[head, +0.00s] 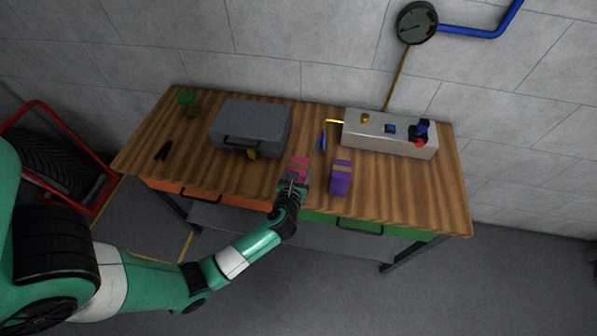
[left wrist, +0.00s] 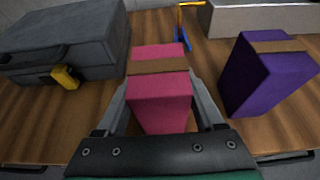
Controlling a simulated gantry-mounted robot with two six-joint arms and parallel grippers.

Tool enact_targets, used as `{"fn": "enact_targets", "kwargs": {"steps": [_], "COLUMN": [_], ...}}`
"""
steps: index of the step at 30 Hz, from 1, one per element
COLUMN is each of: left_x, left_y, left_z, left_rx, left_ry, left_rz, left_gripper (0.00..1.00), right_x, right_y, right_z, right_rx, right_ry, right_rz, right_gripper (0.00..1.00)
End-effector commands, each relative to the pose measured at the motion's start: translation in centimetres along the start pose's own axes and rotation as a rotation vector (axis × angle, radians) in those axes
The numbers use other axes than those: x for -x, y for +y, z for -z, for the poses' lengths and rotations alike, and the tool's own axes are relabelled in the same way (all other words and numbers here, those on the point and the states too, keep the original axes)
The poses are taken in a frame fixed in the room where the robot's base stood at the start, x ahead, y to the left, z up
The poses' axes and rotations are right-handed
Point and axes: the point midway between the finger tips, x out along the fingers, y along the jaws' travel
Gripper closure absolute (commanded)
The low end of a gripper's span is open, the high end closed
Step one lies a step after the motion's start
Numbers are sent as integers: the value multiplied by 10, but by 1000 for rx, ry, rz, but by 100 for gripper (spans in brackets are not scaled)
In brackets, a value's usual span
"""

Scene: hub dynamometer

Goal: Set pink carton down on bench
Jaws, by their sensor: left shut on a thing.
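The pink carton (left wrist: 162,100) has a brown band across it and is held between the two fingers of my left gripper (head: 294,181). In the head view the pink carton (head: 300,162) shows just beyond the fingertips, over the front middle of the wooden bench (head: 400,186). I cannot tell whether its underside touches the bench top. In the left wrist view the bench (left wrist: 40,130) shows on both sides of the carton. My right gripper is not in view.
A purple carton (head: 340,178) stands close to the right. A grey case (head: 252,125) with a yellow latch (left wrist: 65,77) lies to the left. A metal box with knobs (head: 370,133) stands at back right. The bench's right front is clear.

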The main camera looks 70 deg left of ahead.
Motion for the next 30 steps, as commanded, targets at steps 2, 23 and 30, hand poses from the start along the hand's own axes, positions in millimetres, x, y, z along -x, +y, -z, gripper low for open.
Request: {"fn": "enact_targets", "kwargs": {"steps": [2,23,30], "left_x": [-1,41,98], "left_y": [0,-2,-1], "left_z": [3,-2,-2], "left_rx": [0,-4,-3], "left_ry": [-1,1,0], "left_rz": [0,6,6], "left_gripper": [95,0,0], "right_x": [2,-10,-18], "right_y": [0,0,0], "right_z": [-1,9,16], "right_rx": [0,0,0], "right_ry": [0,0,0], "right_rz": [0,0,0], "right_gripper": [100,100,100]}}
